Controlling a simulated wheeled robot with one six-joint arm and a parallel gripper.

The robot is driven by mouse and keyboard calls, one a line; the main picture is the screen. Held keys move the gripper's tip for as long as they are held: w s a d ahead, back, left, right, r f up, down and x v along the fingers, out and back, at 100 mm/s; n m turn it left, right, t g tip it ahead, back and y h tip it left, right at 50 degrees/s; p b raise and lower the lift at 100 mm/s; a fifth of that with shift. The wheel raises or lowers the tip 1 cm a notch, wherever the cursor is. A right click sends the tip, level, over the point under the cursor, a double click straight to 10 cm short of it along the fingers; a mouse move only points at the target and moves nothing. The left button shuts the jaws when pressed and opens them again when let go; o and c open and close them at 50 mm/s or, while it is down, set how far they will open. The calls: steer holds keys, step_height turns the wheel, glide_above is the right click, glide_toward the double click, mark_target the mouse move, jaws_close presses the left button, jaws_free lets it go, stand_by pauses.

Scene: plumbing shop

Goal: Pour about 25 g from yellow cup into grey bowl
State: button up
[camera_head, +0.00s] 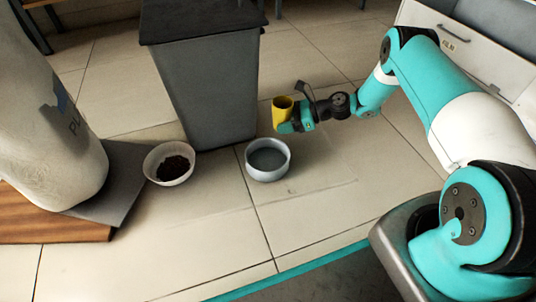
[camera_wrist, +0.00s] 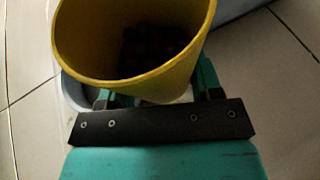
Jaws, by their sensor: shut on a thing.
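The yellow cup (camera_head: 282,108) is held in my gripper (camera_head: 285,125), which is shut on it. In the wrist view the cup (camera_wrist: 90,60) fills the upper middle, and dark contents show in its shadowed inside. The fingers of my gripper (camera_wrist: 152,98) reach to both sides of it. The cup looks about upright in the head view. The grey bowl (camera_head: 268,173) stands on the tiled surface, below the cup and slightly left of it in the head view. Its inside looks empty. In the wrist view part of a bowl rim (camera_wrist: 74,92) shows behind the cup, mostly hidden.
A white bowl (camera_head: 160,181) with dark bits stands left of the grey bowl. A tall grey bin (camera_head: 208,95) with a dark lid stands behind them. A large white sack (camera_head: 50,120) rests at the left on a board. The tiles in front are clear.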

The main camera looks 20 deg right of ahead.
mark_target(282, 121)
steer(key=shift+r+p, duration=0.2)
steer(key=shift+p, duration=0.1)
